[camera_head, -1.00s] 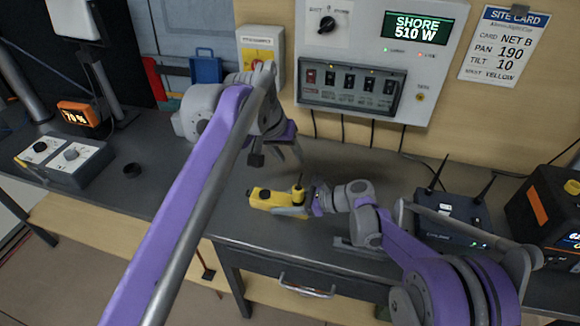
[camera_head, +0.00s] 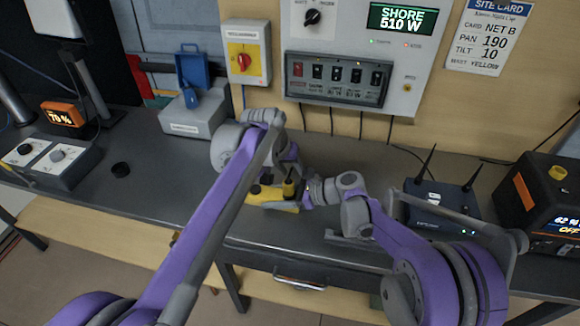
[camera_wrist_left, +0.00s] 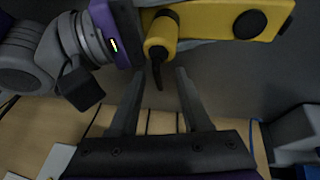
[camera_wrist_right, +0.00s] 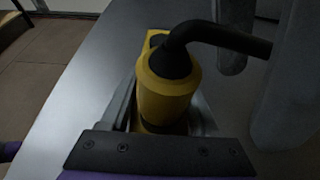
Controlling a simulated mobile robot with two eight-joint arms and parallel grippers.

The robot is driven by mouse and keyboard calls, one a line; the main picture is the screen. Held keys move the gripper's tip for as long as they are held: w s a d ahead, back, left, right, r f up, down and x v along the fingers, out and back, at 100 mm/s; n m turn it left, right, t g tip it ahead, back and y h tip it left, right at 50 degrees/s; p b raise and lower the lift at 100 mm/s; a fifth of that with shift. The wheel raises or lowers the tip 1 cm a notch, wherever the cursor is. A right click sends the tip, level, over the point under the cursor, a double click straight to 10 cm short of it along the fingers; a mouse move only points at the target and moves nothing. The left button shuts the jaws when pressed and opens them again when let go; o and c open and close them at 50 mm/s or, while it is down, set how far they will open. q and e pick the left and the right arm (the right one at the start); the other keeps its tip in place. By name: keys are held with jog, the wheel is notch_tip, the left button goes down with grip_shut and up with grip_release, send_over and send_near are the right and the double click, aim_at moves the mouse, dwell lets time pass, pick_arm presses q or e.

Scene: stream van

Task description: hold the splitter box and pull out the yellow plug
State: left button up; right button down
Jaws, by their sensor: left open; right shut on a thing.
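The yellow splitter box (camera_head: 267,205) lies on the dark bench. My right gripper (camera_wrist_right: 165,122) is shut on it from the right. The yellow plug (camera_wrist_right: 165,90) stands upright in the box near my right gripper, with a black cable bending away from its top. It also shows in the left wrist view (camera_wrist_left: 158,42), beside a round black spot on the box (camera_wrist_left: 250,24). My left gripper (camera_wrist_left: 160,73) is open, with its fingertips close to the plug and cable and nothing clearly held. In the head view my left wrist partly hides this spot.
A black router with antennas (camera_head: 432,208) and a black-and-orange power unit (camera_head: 545,205) stand to the right. A grey box (camera_head: 190,122) and a control box with knobs (camera_head: 52,160) stand to the left. The wall panel (camera_head: 355,45) is behind.

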pick_arm(q)
grip_shut()
dwell(1.9)
